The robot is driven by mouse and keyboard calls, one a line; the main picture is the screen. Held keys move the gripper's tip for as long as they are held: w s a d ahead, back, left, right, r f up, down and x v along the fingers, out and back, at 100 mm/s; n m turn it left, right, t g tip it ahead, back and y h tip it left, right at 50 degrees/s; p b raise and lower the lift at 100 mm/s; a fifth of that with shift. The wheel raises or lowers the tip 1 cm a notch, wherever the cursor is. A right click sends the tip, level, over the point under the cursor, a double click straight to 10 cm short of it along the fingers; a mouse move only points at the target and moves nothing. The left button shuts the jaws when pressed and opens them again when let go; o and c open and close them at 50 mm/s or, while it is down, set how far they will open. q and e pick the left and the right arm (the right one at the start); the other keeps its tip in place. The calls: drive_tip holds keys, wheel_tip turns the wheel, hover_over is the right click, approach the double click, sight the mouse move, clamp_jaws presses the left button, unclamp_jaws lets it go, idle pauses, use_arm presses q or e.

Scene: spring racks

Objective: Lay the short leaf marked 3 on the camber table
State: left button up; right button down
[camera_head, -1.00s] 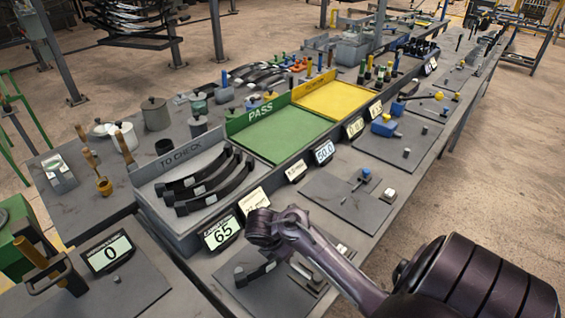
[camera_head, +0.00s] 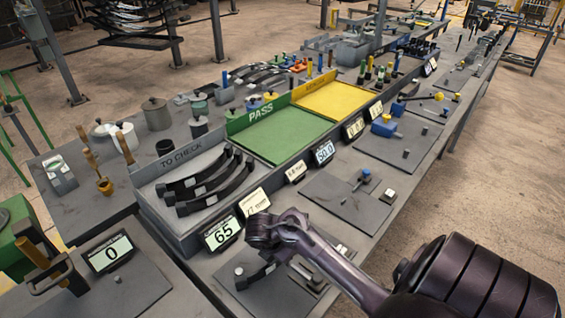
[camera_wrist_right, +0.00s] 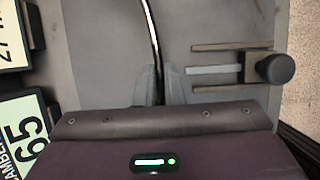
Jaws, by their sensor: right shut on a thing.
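My right gripper (camera_wrist_right: 159,88) is shut on the leaf, which shows edge-on as a thin curved strip (camera_wrist_right: 152,32) between the fingers in the right wrist view. In the head view my right wrist hangs over the plate and hides the fingers and part of the leaf. Its mark cannot be read, and I cannot tell whether it touches the plate. My left gripper is not in view.
The camber display (camera_head: 221,233) stands at the plate's left edge. Behind it the TO CHECK tray (camera_head: 150,192) holds several dark leaves. The green PASS tray (camera_head: 290,143) and yellow tray (camera_head: 345,97) look empty. A slide with a dark knob (camera_wrist_right: 275,68) sits right of the leaf.

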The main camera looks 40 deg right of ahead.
drive_tip(key=shift+r+p, duration=0.1)
drive_tip(key=shift+p, duration=0.35)
idle(0.7)
drive_tip(key=shift+w, duration=0.8)
idle(1.3)
drive_tip(key=shift+a+f, duration=0.1)
drive_tip(key=shift+f, duration=0.1)
drive_tip(key=c, duration=1)
unclamp_jaws()
drive_tip(key=shift+s+f, duration=0.15)
drive_tip(key=shift+o, duration=0.2)
drive_tip(key=shift+r, duration=0.2)
wheel_tip(320, 180, up, 8)
drive_tip(key=p, duration=0.6)
drive_tip(key=shift+f, duration=0.15)
